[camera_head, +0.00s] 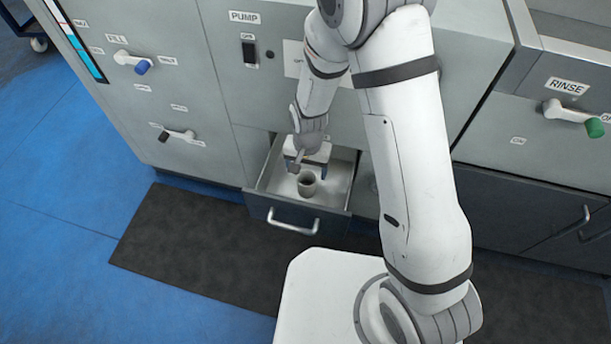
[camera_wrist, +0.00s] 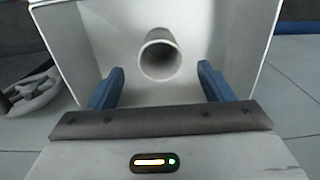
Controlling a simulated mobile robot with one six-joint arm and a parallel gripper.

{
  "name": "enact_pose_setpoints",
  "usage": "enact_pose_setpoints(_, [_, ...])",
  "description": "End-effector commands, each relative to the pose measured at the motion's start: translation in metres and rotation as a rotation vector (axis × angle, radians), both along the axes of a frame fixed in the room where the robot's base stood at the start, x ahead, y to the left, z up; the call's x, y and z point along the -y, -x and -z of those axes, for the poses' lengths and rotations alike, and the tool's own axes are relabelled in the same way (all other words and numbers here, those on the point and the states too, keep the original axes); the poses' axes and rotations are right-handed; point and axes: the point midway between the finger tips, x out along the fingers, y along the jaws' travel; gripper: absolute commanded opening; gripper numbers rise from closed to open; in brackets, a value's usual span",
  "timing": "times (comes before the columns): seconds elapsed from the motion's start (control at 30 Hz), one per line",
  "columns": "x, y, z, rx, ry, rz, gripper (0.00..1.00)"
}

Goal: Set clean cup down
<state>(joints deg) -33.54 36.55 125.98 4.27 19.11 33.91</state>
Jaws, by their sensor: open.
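A small grey cup (camera_head: 307,183) stands upright inside an open drawer (camera_head: 335,205) in the cabinet front. The wrist view shows the cup (camera_wrist: 160,57) from above, its round mouth facing me, on the drawer's pale floor (camera_wrist: 208,25). My gripper (camera_head: 307,172) is over the drawer, with its blue fingers (camera_wrist: 160,85) spread wide on either side of the cup's line. The fingers are apart from the cup and hold nothing. In the wrist view the cup lies just beyond the fingertips. My arm hides part of the cabinet behind.
The drawer's walls stand close around the gripper. A drawer handle (camera_head: 293,222) sticks out at the front. A PUMP switch (camera_head: 249,53), a blue-knobbed lever (camera_head: 134,62) and a green-knobbed RINSE lever (camera_head: 574,117) are on the cabinets. A dark mat (camera_head: 190,240) covers the floor in front.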

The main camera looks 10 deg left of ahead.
Motion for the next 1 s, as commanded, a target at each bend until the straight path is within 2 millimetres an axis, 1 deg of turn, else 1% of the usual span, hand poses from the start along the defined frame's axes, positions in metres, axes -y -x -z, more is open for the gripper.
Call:
enact_pose_setpoints(0.03, [0.0, 0.0, -0.014, 0.003, -0.002, 0.0, 0.74])
enact_pose_setpoints(0.1, [0.0, 0.0, -0.025, 0.002, -0.001, 0.0, 0.74])
enact_pose_setpoints(0.23, [0.0, 0.0, -0.038, 0.001, 0.0, 0.0, 0.74])
enact_pose_setpoints(0.37, [0.001, 0.0, -0.042, 0.0, 0.001, 0.0, 0.74])
enact_pose_setpoints(0.87, [0.0, 0.0, -0.042, 0.0, 0.001, -0.001, 0.74])
enact_pose_setpoints(0.93, [0.0, 0.0, -0.044, 0.0, 0.001, -0.001, 0.74])
enact_pose_setpoints(1.0, [0.0, 0.001, -0.052, 0.0, 0.001, -0.001, 0.74])
